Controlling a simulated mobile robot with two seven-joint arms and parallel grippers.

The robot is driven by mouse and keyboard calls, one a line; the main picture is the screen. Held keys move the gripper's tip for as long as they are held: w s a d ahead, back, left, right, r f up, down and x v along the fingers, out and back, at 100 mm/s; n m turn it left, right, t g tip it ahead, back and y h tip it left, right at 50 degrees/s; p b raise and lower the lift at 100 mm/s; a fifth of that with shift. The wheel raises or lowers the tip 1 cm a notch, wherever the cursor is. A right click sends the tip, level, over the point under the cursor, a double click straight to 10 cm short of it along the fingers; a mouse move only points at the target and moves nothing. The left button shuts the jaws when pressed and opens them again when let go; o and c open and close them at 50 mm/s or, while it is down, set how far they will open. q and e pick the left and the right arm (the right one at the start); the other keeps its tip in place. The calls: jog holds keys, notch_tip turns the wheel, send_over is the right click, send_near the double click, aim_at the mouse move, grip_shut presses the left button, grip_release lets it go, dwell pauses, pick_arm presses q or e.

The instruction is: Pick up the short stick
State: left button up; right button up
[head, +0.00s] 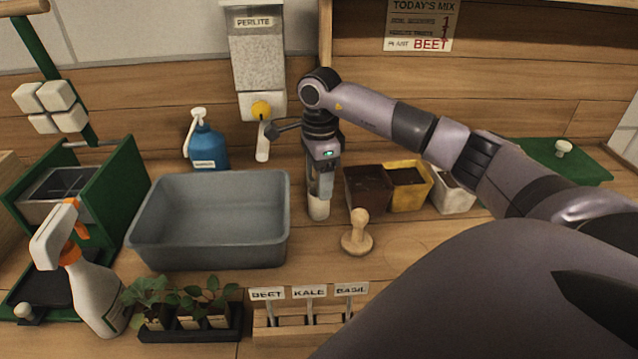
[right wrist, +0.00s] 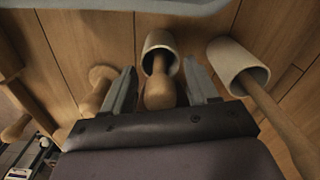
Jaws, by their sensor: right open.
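A short wooden stick (right wrist: 160,92) with a rounded end shows in the right wrist view, standing out of a pale cup (right wrist: 158,42). My right gripper (right wrist: 161,68) is open, with one finger on each side of this stick. I cannot tell whether either finger touches it. In the head view my right gripper (head: 320,188) points down just right of the grey tub, over a pale cup (head: 318,208); the stick is hidden there. A longer stick (right wrist: 278,122) in a second pale cup (right wrist: 238,66) is to the right in the wrist view. My left gripper is out of view.
A wooden tamper (head: 357,236) stands close to the right gripper. The grey tub (head: 205,252) is to its left, brown and yellow pots (head: 428,185) to its right. A perlite dispenser (head: 258,60) is behind; a label holder (head: 290,328) and seedling tray (head: 190,335) are in front.

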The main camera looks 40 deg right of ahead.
jog(key=shift+f, duration=0.1)
jog(key=shift+c, duration=0.3)
grip_shut()
notch_tip(320, 180, up, 11)
jog(key=shift+w+r, duration=0.1)
jog(key=shift+r, duration=0.1)
notch_tip(320, 180, up, 8)
jog(key=p, duration=0.3)
jog(key=shift+a+r, duration=0.15)
jog(key=shift+r, duration=0.1)
